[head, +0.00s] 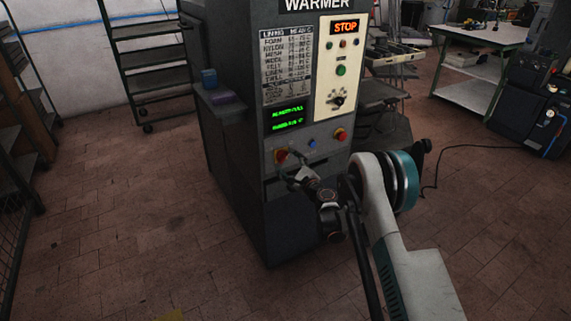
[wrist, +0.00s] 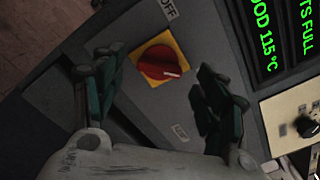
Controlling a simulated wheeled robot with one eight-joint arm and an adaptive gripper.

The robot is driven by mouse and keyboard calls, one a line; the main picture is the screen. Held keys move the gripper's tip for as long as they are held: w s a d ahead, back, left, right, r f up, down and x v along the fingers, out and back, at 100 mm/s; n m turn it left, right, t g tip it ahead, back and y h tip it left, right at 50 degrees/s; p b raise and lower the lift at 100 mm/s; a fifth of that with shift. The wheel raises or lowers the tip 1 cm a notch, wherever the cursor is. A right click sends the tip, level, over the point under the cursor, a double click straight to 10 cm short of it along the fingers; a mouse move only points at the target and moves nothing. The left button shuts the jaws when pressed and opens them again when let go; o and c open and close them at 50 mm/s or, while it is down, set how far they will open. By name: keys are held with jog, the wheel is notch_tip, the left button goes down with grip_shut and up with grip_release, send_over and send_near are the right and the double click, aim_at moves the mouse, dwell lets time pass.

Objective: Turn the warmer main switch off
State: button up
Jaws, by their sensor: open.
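The main switch (wrist: 157,63) is a red rotary knob on a yellow square plate. In the wrist view its white mark points to the right, not straight at the OFF label (wrist: 168,10) above. A second small label (wrist: 180,132) below is too small to read. The switch also shows in the head view (head: 281,156), low on the left of the warmer's front (head: 293,128). My gripper (wrist: 157,66) is open, with one dark green finger on each side of the knob. I cannot tell whether either finger touches it. It also shows in the head view (head: 300,174).
A blue button (head: 312,144) and a red button (head: 341,135) sit right of the switch. Above them are a green-lettered display (head: 287,118) and a cream panel (head: 339,75) with a lit STOP sign. A workbench (head: 481,36) stands at the back right.

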aim_at(284, 158)
jog(key=shift+b+x, duration=0.3)
jog(key=shift+x, duration=1.05)
jog(key=shift+c, duration=0.3)
jog(key=c, duration=1)
jog(key=n, duration=0.4)
jog(key=shift+f+n, duration=0.1)
jog(key=shift+n, duration=0.2)
jog(key=shift+f+n, duration=0.1)
jog(key=shift+n, duration=1.9)
